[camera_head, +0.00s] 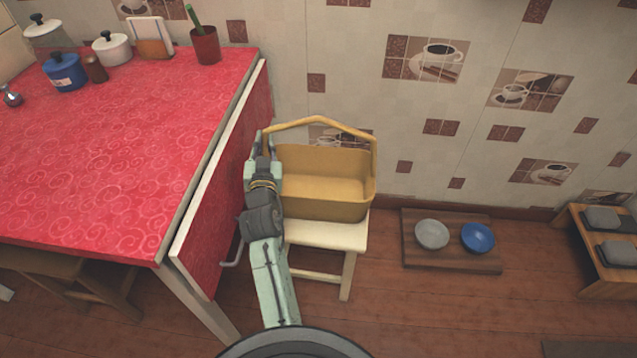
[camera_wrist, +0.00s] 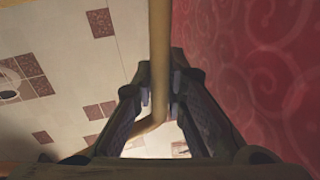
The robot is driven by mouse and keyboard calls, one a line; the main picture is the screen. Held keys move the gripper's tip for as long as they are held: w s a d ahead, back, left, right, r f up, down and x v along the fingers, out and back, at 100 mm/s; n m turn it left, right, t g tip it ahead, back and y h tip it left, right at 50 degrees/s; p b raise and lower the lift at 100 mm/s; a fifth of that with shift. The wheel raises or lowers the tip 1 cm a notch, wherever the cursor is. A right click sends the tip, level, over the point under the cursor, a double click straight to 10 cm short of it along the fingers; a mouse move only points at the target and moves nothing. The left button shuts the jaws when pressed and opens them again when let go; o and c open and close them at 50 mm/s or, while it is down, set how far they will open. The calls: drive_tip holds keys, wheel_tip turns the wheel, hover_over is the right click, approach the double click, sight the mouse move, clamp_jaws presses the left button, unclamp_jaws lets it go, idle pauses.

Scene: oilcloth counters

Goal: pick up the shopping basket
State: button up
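The shopping basket (camera_head: 322,182) is yellow-tan with an arched handle, and it stands upright on a small cream stool (camera_head: 330,236) beside the table. In the head view my gripper (camera_head: 262,150) is at the basket's left end, at the handle's left side, and partly covers it. In the wrist view the handle (camera_wrist: 159,45) runs between the two fingers, with the finger pads (camera_wrist: 160,92) close against it on both sides. My gripper looks shut on the handle. The basket's left end is hidden behind my gripper.
A table with a red cloth (camera_head: 120,150) is close on the left, its hanging flap near my arm. A tiled wall is behind the basket. A wooden board (camera_head: 452,258) with two bowls lies on the floor at right, and a low rack (camera_head: 590,255) stands farther right.

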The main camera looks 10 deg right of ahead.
clamp_jaws()
idle(0.3)
drive_tip(key=shift+r, duration=0.2)
